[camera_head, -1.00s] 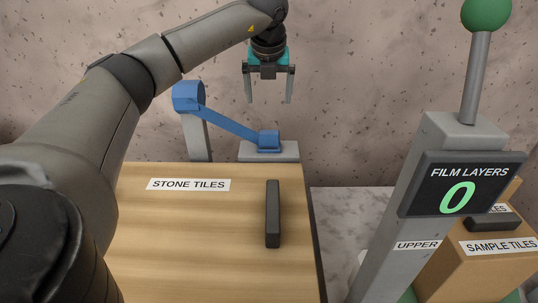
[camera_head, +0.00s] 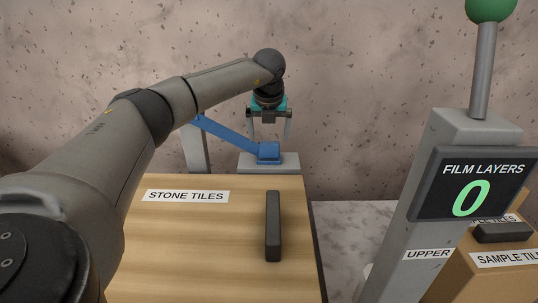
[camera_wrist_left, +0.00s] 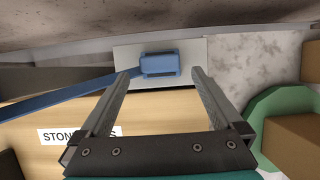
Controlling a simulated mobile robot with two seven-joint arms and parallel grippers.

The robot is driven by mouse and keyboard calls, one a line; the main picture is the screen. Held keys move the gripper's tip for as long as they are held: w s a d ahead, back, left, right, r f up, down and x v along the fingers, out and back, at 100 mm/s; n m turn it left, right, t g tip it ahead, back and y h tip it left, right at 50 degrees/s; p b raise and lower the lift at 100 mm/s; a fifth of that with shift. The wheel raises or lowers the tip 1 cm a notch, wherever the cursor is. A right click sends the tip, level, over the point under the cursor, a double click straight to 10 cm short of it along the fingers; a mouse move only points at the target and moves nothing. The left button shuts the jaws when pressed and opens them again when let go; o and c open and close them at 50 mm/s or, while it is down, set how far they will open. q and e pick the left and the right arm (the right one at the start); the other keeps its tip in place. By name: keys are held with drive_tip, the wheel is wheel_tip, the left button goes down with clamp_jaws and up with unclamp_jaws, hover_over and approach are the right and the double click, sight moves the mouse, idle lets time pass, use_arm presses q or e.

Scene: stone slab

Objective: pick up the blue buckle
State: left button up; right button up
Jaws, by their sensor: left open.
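The blue buckle (camera_head: 269,151) rests on a light grey block (camera_head: 250,163) behind the wooden box, at the end of a blue strap (camera_head: 228,137). My left gripper (camera_head: 269,143) is open and empty, pointing down at the buckle, with one finger to each side of it in the head view. In the left wrist view the buckle (camera_wrist_left: 159,65) lies ahead of the open fingers (camera_wrist_left: 163,73), roughly centred between them. I cannot tell exactly how high the fingertips are above it. My right gripper is not in view.
A wooden box (camera_head: 190,255) labelled STONE TILES has a dark bar (camera_head: 273,226) on top. At right stands a grey post with a FILM LAYERS display (camera_head: 473,184) reading 0 and a green-knobbed lever (camera_head: 484,70). A SAMPLE TILES box (camera_head: 500,262) is beside it. The speckled wall is behind.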

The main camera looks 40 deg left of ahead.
sight(269, 143)
use_arm(q)
drive_tip(key=b+x, duration=0.1)
drive_tip(key=x, duration=0.2)
drive_tip(key=shift+x, duration=0.9)
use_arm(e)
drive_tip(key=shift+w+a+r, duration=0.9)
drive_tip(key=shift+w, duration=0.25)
use_arm(q)
drive_tip(key=c, duration=1.3)
